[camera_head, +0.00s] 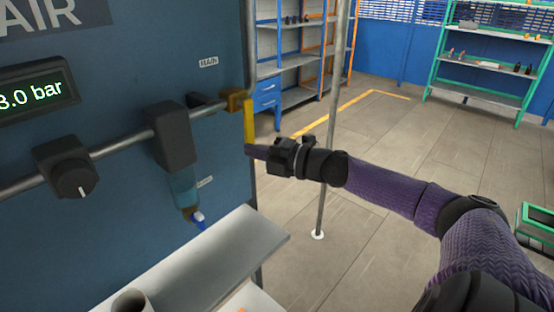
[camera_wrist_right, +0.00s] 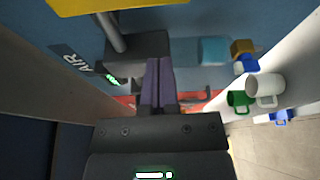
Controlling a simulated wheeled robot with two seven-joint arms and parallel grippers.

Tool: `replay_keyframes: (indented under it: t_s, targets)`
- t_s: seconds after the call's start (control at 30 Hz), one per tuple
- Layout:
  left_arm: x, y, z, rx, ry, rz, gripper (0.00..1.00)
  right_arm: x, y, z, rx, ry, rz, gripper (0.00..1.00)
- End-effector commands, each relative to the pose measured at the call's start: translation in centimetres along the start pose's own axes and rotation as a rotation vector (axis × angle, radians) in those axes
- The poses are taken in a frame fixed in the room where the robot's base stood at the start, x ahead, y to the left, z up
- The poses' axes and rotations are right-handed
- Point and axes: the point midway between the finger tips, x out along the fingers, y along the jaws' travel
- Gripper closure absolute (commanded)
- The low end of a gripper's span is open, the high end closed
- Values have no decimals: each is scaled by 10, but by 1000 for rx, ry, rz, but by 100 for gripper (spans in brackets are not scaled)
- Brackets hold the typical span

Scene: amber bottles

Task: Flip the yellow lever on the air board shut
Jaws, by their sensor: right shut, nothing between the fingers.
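The air board (camera_head: 110,110) is a dark blue panel with a grey pipe (camera_head: 110,155) running across it. The yellow lever (camera_head: 249,122) is at the pipe's right end, on a brass valve (camera_head: 235,99). It points down, across the line of the pipe. My right gripper (camera_head: 252,151) is shut and empty, its fingertips at the lever's lower end; I cannot tell if they touch. In the right wrist view the shut fingers (camera_wrist_right: 158,75) point at the board and the yellow lever (camera_wrist_right: 110,5) crosses the top edge. My left gripper is not in view.
A pressure display (camera_head: 35,90), a black knob (camera_head: 68,168) and a filter unit (camera_head: 172,137) are on the board. A pale shelf (camera_head: 215,255) juts out below. Mugs (camera_wrist_right: 265,88) show in the right wrist view. A thin pole (camera_head: 332,130) stands behind my right arm.

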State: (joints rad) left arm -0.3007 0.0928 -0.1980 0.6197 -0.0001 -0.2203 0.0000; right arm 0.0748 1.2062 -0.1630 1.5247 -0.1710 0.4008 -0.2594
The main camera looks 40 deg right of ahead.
Motion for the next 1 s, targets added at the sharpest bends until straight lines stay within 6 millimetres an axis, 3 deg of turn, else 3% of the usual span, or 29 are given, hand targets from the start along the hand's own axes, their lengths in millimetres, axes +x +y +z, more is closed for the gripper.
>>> replay_keyframes:
  t_s: [0.17, 0.43, 1.0]
  targets:
    - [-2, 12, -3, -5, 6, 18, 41, -25, 0, -2, 3, 4, -4, 100]
    - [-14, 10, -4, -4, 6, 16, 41, -54, 2, -1, 0, 4, 0, 100]
    - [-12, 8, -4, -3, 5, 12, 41, -60, -5, 1, 6, -6, -2, 100]
